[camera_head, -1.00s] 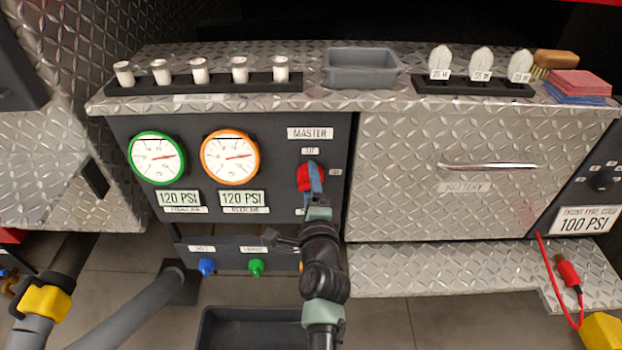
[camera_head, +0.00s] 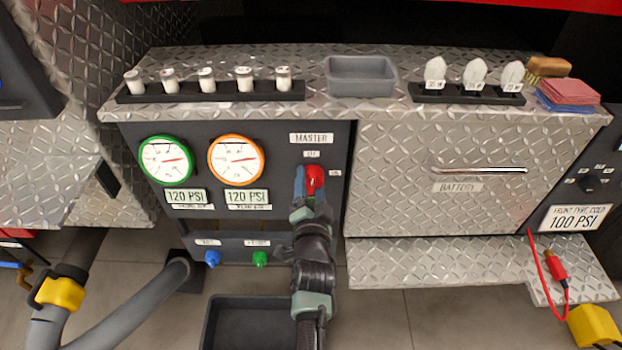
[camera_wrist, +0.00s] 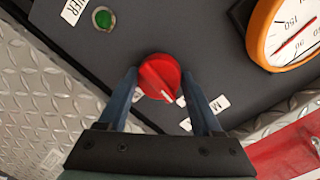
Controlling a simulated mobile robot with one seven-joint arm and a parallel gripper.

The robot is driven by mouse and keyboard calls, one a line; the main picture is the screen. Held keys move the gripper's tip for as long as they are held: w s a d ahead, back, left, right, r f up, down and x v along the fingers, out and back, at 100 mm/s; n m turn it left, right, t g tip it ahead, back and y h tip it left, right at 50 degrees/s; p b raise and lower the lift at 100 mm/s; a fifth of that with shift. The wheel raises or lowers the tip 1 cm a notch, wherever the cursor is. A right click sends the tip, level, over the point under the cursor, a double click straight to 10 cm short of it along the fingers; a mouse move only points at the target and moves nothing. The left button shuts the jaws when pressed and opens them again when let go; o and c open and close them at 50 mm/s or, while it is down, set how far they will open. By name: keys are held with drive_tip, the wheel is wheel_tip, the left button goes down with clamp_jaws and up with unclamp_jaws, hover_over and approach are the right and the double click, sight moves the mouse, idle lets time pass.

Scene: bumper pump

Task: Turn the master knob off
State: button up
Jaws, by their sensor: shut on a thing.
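The red master knob (camera_head: 316,178) is on the dark panel under the MASTER label (camera_head: 311,138). In the wrist view the knob (camera_wrist: 158,74) sits between my two blue fingers, and its pale pointer line slants from upper left to lower right. My gripper (camera_head: 308,182) reaches up to the knob from below and is shut on it. It also shows in the wrist view (camera_wrist: 159,88). In the head view a blue finger covers the knob's left side. Small labels surround the knob, and the OFF label (camera_head: 312,154) is above it. The lower labels are partly hidden.
Two gauges, green-rimmed (camera_head: 166,160) and orange-rimmed (camera_head: 236,160), are left of the knob. Blue (camera_head: 213,258) and green (camera_head: 260,258) knobs sit below. A battery drawer (camera_head: 470,190) is to the right. A dark tray (camera_head: 205,325) lies below, beside my arm.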

drive_tip(key=shift+n+p, duration=0.3)
drive_tip(key=shift+n, duration=0.3)
drive_tip(key=o, duration=1.4)
drive_tip(key=shift+c, duration=0.2)
drive_tip(key=s+r+p, duration=0.1)
drive_tip(key=s+p, duration=0.6)
drive_tip(key=s, duration=0.6)
drive_tip(key=shift+r, duration=0.2)
